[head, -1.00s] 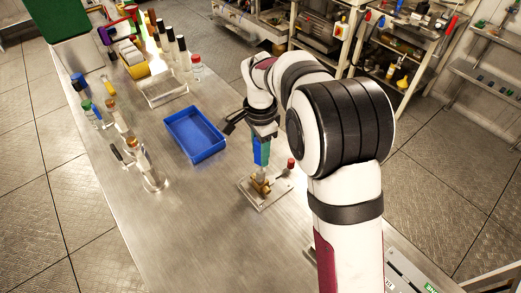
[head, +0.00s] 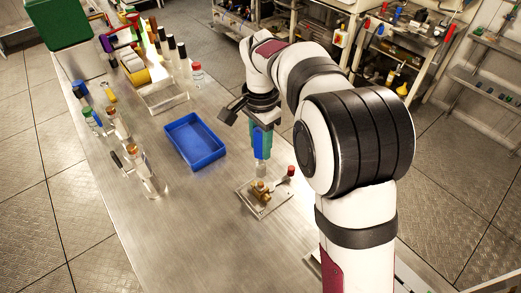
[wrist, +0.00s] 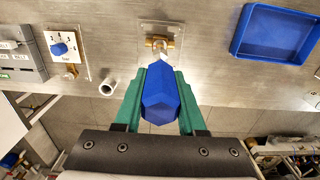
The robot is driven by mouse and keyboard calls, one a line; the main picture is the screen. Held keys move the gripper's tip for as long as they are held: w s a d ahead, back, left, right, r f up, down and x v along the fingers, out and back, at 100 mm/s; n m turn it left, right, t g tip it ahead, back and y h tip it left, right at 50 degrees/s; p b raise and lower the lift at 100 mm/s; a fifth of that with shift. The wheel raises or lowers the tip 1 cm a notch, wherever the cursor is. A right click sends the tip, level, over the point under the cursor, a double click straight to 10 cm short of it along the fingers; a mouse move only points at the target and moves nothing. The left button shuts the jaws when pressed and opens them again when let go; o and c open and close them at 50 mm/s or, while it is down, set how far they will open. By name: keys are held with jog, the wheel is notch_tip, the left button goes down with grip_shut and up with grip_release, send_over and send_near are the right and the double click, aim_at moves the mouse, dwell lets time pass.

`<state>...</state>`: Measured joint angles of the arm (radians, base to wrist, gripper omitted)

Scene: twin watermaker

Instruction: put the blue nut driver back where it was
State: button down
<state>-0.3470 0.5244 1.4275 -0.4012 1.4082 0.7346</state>
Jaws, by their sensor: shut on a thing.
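My gripper (wrist: 159,100) is shut on the blue nut driver (wrist: 160,95), its green fingers on both sides of the handle. In the head view the driver (head: 262,142) hangs roughly upright, with its pale shaft pointing down. The shaft end is over the brass fitting (head: 260,191) on a small metal plate (head: 252,204). I cannot tell for sure whether the tip still touches the fitting. In the wrist view the brass fitting (wrist: 160,44) shows just beyond the handle.
An empty blue tray (head: 195,141) stands left of the plate. Slim upright items with coloured tops (head: 112,112) stand along the bench's left edge. Bottles, a yellow bin (head: 133,72) and a green box (head: 58,22) are at the back.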

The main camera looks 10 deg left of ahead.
jog(key=shift+r, duration=0.45)
